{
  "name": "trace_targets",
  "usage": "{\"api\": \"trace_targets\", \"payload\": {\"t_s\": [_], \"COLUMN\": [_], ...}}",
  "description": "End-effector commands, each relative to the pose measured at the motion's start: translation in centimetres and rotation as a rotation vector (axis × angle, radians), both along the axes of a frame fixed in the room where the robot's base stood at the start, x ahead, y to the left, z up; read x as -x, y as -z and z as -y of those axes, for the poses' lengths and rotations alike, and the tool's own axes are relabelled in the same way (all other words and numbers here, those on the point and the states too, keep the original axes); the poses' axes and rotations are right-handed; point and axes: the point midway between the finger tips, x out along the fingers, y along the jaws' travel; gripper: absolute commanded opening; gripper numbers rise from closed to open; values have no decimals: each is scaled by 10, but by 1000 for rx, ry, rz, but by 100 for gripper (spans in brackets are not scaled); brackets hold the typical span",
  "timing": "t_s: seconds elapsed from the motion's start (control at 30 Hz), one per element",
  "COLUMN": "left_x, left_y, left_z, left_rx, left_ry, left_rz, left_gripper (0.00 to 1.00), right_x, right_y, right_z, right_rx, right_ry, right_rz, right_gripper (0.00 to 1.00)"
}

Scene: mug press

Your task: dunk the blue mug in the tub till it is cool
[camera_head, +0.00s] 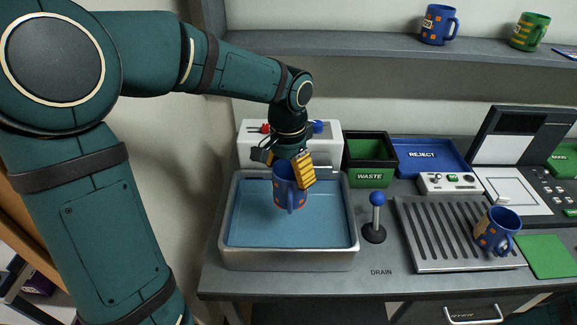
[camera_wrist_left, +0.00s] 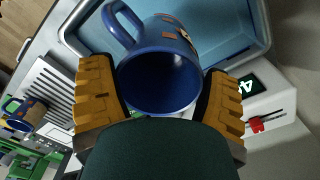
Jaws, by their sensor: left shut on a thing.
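A blue mug with orange squares (camera_head: 287,193) is over the tub (camera_head: 228,244), which is filled with blue water. My left gripper (camera_head: 291,171) is shut on this mug from above. In the left wrist view the mug (camera_wrist_left: 158,80) sits between the two yellow fingers of the gripper (camera_wrist_left: 160,95), its open mouth facing the camera and its handle to the upper left. The mug is near the back of the tub; I cannot tell whether its bottom touches the water. My right gripper is not in view.
A similar blue mug (camera_head: 497,229) stands on the slatted drain rack (camera_head: 420,222). A blue-knobbed lever (camera_head: 376,217) stands right of the tub. Behind are a green waste bin (camera_head: 369,178) and blue reject tray (camera_head: 430,157). The shelf holds a blue mug (camera_head: 437,25) and green mug (camera_head: 529,32).

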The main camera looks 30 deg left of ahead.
Motion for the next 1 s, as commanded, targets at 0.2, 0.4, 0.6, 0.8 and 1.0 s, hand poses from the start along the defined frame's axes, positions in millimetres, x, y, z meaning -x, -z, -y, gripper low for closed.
{"api": "trace_targets", "payload": {"t_s": [0.2,0.4,0.6,0.8,1.0], "left_x": [0,0,0,0,0], "left_y": [23,40,58,76,94], "left_z": [0,0,0,0,0], "left_rx": [0,0,0,-1,0], "left_ry": [0,0,0,0,0], "left_rz": [0,0,0,0,0], "left_gripper": [35,35,35,35,35], "right_x": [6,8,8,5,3], "right_y": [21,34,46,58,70], "right_z": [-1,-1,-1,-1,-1], "right_rx": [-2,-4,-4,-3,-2], "right_ry": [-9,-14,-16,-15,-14], "right_rz": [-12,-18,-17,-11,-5], "right_gripper": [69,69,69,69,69]}}
